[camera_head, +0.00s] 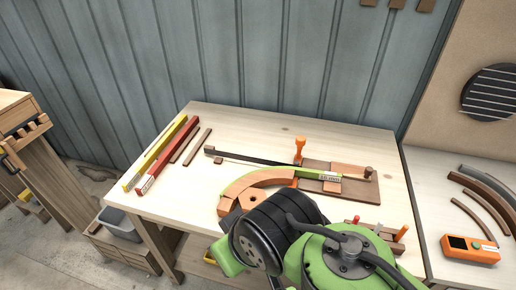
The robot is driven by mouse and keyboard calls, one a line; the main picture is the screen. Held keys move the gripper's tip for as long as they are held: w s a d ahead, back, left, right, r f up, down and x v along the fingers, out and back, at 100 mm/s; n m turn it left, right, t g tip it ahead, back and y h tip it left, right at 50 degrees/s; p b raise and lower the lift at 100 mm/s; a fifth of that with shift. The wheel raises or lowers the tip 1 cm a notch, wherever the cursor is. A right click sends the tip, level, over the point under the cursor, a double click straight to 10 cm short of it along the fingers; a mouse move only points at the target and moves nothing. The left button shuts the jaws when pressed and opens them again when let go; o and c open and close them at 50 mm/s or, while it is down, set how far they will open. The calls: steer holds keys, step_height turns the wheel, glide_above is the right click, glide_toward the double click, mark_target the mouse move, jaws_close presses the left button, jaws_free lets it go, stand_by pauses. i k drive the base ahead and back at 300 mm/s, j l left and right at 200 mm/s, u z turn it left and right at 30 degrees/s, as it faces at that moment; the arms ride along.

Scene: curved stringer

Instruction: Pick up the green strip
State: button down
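The green strip (312,172) lies on the light wooden workbench (255,125), right of the middle. It has a small white label near its right end. A dark thin strip (250,158) runs leftward from its left end; I cannot tell if the two are joined. The green strip lies across a brown board (342,186) and behind a curved wooden form (252,183). My green and black arm covers the front of the bench, nearer to the camera than the strip. My gripper's fingers are hidden, so their opening does not show.
A yellow bar (155,154), a red bar (167,156) and thin brown strips lie at the left. An orange clamp (299,147) stands behind the green strip. A right-hand bench holds curved strips and an orange device (470,249). The bench's back edge is clear.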

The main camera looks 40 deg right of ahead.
mark_target(330, 176)
steer(key=z, duration=1.3)
